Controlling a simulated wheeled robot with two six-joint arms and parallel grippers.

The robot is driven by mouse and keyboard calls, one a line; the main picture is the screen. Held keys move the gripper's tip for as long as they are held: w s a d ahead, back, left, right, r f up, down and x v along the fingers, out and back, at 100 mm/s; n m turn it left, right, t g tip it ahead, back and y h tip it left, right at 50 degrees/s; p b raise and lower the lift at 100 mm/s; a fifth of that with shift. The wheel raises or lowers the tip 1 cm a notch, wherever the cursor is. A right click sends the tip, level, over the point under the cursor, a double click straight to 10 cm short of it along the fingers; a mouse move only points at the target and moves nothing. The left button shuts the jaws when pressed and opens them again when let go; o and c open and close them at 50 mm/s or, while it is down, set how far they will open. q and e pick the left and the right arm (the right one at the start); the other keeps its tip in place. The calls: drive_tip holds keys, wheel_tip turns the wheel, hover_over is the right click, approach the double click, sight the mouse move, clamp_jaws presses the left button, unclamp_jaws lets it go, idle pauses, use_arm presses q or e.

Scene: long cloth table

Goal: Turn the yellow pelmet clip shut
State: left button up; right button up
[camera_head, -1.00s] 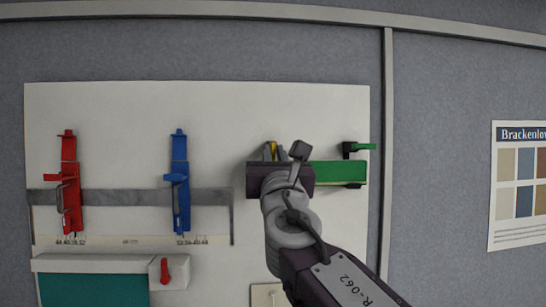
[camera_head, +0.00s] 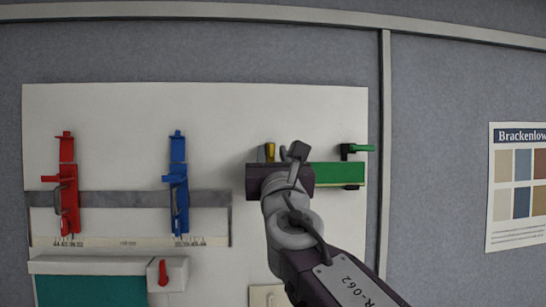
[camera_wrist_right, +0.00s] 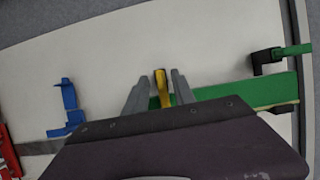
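The yellow pelmet clip (camera_head: 270,151) shows as a small upright yellow piece just above my right gripper in the head view. It also shows in the right wrist view (camera_wrist_right: 163,88), standing at the left part of the green rail. My right gripper (camera_wrist_right: 160,87) has one grey finger on each side of the clip, with gaps visible between, so it looks open around it. The gripper body hides the clip's lower part. My left gripper is not in view.
The green rail (camera_head: 338,174) has a green lever with a black mount (camera_head: 357,149) at its right end. Blue (camera_head: 179,182) and red (camera_head: 68,185) brackets stand on the white board to the left, over a grey strip. A teal panel (camera_head: 92,290) is below.

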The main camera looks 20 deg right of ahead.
drive_tip(key=b+v, duration=0.7)
drive_tip(key=v, duration=0.1)
drive_tip(key=shift+s+f, duration=0.2)
drive_tip(key=shift+s, duration=0.15)
drive_tip(key=shift+a, duration=0.15)
drive_tip(key=shift+s, duration=0.2)
